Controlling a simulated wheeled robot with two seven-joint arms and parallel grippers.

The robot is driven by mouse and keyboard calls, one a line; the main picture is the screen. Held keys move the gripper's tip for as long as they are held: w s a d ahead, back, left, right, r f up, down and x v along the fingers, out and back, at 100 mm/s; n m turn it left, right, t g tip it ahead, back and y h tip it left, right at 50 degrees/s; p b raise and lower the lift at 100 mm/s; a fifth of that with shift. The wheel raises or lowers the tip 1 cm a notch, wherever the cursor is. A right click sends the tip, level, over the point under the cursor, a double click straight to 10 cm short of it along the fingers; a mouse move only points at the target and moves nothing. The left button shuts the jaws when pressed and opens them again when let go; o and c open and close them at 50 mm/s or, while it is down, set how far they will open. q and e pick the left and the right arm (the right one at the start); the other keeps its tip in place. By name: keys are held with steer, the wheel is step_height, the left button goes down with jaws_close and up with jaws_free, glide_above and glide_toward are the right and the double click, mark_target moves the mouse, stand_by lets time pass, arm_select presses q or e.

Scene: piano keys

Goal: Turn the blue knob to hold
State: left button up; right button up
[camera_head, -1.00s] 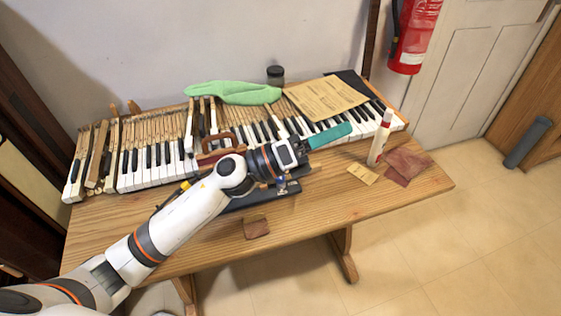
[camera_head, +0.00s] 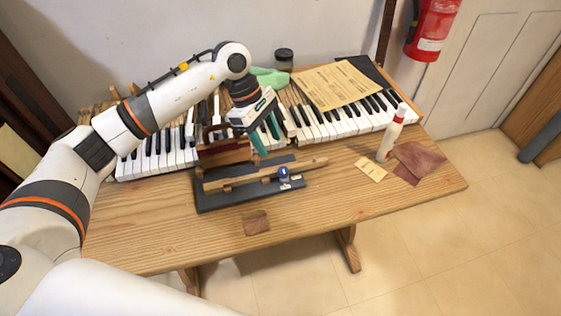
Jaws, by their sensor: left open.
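The small blue knob (camera_head: 284,172) sits on the front part of a dark fixture (camera_head: 215,200) on the wooden table. A reddish-brown wooden block with a handle (camera_head: 222,152) stands just left of the fingers. The knob's markings are too small to read. My right gripper is not in view.
Piano keys (camera_head: 345,125) run along the back of the table. A brown patch (camera_head: 256,222) lies in front. A dark jar (camera_head: 284,60) stands behind. The front tabletop is mostly clear.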

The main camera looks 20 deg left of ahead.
mark_target(282, 169)
arm_select(q)
steer(key=p+x, duration=0.1)
steer(key=x, duration=0.7)
steer(key=shift+d+f, duration=0.2)
steer(key=shift+f, duration=0.15)
steer(key=c, duration=1)
